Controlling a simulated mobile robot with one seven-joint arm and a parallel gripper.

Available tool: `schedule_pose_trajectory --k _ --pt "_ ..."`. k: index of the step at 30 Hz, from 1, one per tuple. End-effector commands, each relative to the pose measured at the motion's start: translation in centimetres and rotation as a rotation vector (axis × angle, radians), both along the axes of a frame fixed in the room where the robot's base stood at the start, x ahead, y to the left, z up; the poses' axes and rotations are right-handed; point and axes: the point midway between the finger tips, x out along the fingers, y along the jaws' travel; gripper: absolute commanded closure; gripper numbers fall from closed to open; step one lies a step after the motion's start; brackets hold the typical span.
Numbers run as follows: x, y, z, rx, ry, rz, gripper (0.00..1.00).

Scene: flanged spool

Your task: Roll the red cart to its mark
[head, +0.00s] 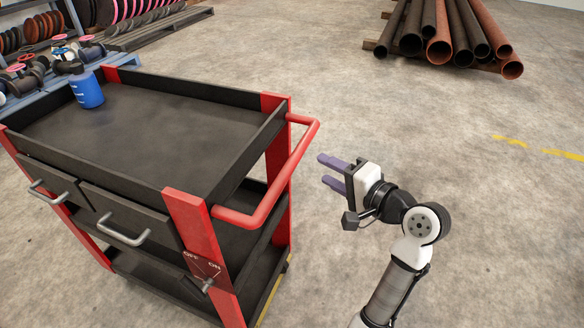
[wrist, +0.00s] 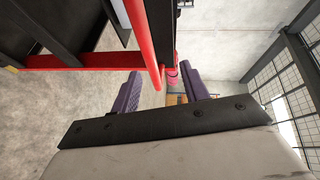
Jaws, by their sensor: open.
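The red cart (head: 190,225) stands on the left in the head view, with red corner posts, black shelves and two drawers. Its red push handle (head: 303,150) sticks out on the right side; the handle also shows in the wrist view (wrist: 145,45). A lever with OFF and ON labels (head: 207,284) is low on the near right post. My gripper (head: 333,172) is open and empty, just right of the handle and apart from it, fingers pointing at it. In the wrist view the purple fingers (wrist: 158,92) are spread, with part of the handle between them farther off.
A blue bottle (head: 88,90) stands on the cart's top at the far left. Rusty pipes (head: 445,35) lie on a pallet at the back right. Shelving with discs and valves (head: 35,60) is behind the cart. A broken yellow line (head: 540,148) crosses the open floor at right.

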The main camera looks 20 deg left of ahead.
Motion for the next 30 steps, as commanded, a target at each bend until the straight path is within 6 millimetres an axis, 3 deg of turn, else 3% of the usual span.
schedule_pose_trajectory --k 3,7,21,30 --pt "-0.9 -1.7 -1.6 0.004 0.079 0.024 0.55" --pt "-1.0 -1.4 -2.0 0.005 0.1 0.036 0.55" --pt "2.8 6.9 -3.5 0.005 0.097 0.039 0.55" --pt "4.3 10.0 -4.2 0.004 0.096 0.036 0.55"
